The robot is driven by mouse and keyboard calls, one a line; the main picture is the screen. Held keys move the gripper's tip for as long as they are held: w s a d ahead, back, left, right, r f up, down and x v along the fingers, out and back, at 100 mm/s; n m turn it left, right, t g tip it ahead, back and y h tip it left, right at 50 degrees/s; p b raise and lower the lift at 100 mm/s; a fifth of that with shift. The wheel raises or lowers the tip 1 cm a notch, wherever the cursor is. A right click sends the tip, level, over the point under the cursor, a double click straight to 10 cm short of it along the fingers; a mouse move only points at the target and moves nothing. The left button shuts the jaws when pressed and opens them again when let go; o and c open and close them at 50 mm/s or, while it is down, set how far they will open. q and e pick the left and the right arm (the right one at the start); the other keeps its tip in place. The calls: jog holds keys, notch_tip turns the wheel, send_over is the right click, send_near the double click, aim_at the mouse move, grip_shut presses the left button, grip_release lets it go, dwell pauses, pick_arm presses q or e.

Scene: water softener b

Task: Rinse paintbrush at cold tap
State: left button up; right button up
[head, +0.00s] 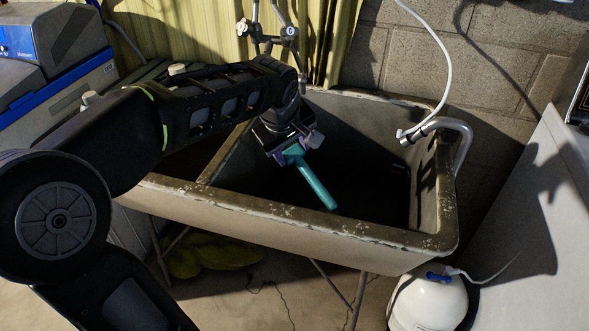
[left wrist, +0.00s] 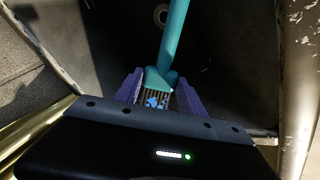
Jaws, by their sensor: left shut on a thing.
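My left gripper (head: 291,147) is over the right basin of the concrete sink (head: 300,222), shut on the paintbrush. The paintbrush (head: 318,188) has a teal handle that slants down to the right, free of the jaws. In the left wrist view its handle (left wrist: 174,45) points away from my gripper (left wrist: 157,95), and its wide end lies between the purple fingers. A metal faucet fixture with round knobs (head: 290,31) stands behind the sink; I cannot tell which knob is cold. No running water shows. My right gripper is not in view.
A divider (head: 224,155) splits the sink. A metal pipe with a white hose (head: 447,70) hangs at the right rim. A round drain (left wrist: 161,14) shows in the left wrist view. A white tank (head: 428,300) stands below right; a blue-grey machine (head: 55,60) is at left.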

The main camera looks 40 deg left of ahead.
aim_at(292, 164)
pick_arm(q)
notch_tip(292, 164, down, 5)
jog(key=shift+b, duration=1)
jog(key=shift+w, duration=0.15)
jog(key=shift+w+a, duration=0.2)
jog(key=shift+w, duration=0.2)
jog(key=w+a+f+p, duration=0.1)
jog(key=w+a+p, duration=0.1)
jog(key=w, duration=0.4)
jog(key=w+a+f+p, duration=0.1)
jog(key=w+a+p, duration=0.1)
jog(key=w, duration=0.4)
jog(key=shift+a+f, duration=0.25)
jog(key=shift+f, duration=0.1)
